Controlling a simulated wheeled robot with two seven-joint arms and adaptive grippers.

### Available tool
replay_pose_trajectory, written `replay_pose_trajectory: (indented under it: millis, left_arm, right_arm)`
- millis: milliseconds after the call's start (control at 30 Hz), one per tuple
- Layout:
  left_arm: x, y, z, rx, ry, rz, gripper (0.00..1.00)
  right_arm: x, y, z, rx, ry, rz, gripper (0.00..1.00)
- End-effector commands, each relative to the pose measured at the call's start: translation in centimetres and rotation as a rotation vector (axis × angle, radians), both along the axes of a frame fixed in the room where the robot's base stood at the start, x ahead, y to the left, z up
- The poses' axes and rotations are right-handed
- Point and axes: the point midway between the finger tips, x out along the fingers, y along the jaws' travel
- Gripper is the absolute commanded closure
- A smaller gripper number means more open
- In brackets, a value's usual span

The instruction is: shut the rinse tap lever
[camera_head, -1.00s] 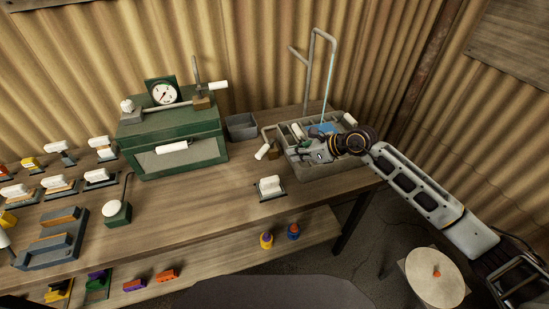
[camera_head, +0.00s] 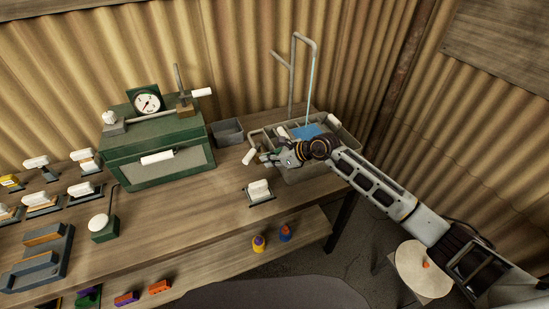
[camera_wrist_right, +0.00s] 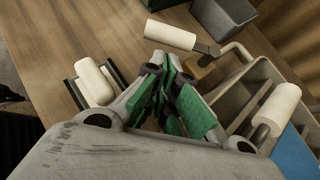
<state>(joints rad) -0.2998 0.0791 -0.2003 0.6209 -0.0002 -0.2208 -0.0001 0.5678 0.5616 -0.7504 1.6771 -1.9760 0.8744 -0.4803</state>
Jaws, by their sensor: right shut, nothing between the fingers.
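A tall grey tap pipe (camera_head: 293,75) stands at the back of the sink, and a thin blue stream (camera_head: 311,85) falls from its bent end. A white-handled lever (camera_head: 249,155) on a brass block sits at the sink's left end; this handle also shows in the right wrist view (camera_wrist_right: 171,35). Another white handle (camera_wrist_right: 276,110) lies over the sink compartments. I cannot tell for certain which one is the rinse tap lever. My right gripper (camera_head: 265,157) is shut and empty, just right of the left handle; its green pads (camera_wrist_right: 172,88) appear apart from it. My left gripper is not in view.
A grey bin (camera_head: 228,132) stands behind the left handle. A white-topped block (camera_head: 259,190) sits on the bench in front. A green cabinet with a gauge (camera_head: 147,103) is further left.

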Motion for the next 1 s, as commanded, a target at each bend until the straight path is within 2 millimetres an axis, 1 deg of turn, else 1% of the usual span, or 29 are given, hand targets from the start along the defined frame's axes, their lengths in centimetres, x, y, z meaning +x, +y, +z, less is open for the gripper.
replay_pose_trajectory:
  millis: [200,400,600,1000]
  left_arm:
    - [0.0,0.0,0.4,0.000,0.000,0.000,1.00]
    - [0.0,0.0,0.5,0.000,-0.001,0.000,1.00]
    - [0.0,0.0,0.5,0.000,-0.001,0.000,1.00]
    - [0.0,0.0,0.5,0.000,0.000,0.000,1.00]
  right_arm:
    - [0.7,1.5,-1.1,0.001,0.002,0.000,1.00]
    - [1.2,2.3,-1.9,0.001,0.001,0.000,1.00]
    - [1.4,2.6,-2.3,-0.001,0.000,0.000,1.00]
    - [1.4,2.7,-2.3,-0.001,0.001,0.001,1.00]
